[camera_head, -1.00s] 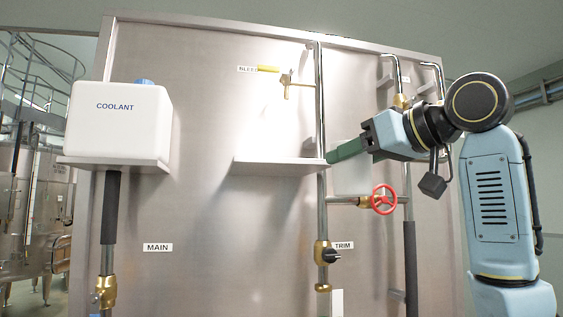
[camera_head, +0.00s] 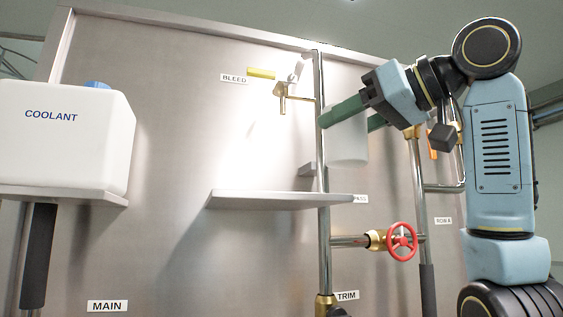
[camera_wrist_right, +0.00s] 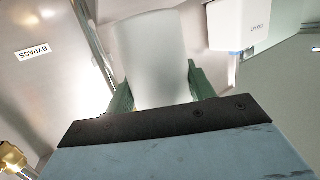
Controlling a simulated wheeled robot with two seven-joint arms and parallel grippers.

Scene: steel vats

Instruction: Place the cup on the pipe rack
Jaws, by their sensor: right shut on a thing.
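The cup (camera_head: 348,147) is a pale, frosted vessel. In the head view it hangs above the level of a flat grey shelf (camera_head: 262,199), to the right of the upright pipe (camera_head: 322,175). This shelf against the pipes looks like the pipe rack. My right gripper (camera_head: 346,121) is shut on the cup, its green fingers on either side. The cup also shows between the fingers in the right wrist view (camera_wrist_right: 152,55). The shelf's visible top is bare. My left gripper is not in view.
A white coolant tank (camera_head: 65,135) stands on a bracket at the left. A brass bleed valve (camera_head: 284,92) and a red handwheel (camera_head: 402,242) sit on the pipework near the cup. The space above the shelf's left part is clear.

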